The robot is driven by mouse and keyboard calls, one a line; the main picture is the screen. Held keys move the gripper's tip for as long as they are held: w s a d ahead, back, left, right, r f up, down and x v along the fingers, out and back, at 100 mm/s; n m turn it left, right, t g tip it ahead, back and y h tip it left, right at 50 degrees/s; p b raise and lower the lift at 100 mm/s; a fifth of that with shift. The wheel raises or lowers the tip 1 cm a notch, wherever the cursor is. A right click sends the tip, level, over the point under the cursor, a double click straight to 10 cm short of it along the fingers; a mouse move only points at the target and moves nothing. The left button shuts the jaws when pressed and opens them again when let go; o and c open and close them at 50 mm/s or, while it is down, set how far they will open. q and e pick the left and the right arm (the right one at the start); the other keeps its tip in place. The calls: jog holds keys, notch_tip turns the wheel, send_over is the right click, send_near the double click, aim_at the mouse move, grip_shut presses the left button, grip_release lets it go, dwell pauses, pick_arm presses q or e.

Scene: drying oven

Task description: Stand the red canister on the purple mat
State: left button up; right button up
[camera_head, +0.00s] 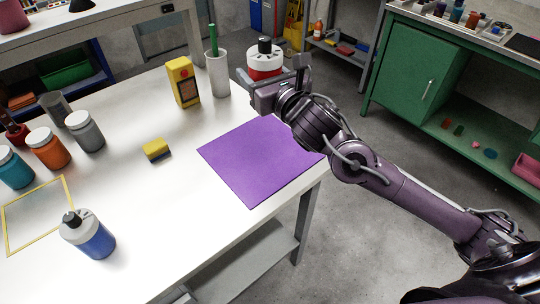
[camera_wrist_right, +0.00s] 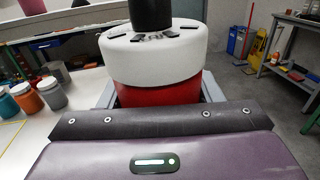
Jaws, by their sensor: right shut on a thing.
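The red canister (camera_head: 265,65), with a white top and a black cap, is held upright in my right gripper (camera_head: 277,76). In the right wrist view the canister (camera_wrist_right: 157,93) sits between the jaws, and its lower part is hidden by the gripper. It is above the far right side of the white table; its exact height cannot be told. The purple mat (camera_head: 250,170) lies flat at the table's right edge, nearer the head camera than the canister. My right arm hides the mat's right part. My left gripper is not in view.
A white cup with a green stick (camera_head: 217,75) and a yellow device (camera_head: 183,82) stand just left of the canister. A yellow sponge (camera_head: 156,149), a blue bottle (camera_head: 88,234) and several jars are further left. The visible mat surface is bare.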

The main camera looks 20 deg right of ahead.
notch_tip(320, 180, down, 15)
jog(key=shift+d, duration=0.1)
notch_tip(320, 180, down, 4)
jog(key=shift+f, duration=0.35)
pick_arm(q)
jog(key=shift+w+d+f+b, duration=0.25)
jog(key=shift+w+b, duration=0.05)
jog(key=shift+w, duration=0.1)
pick_arm(e)
jog(key=shift+f, duration=0.1)
jog(key=o, duration=1)
jog(key=shift+o, duration=0.2)
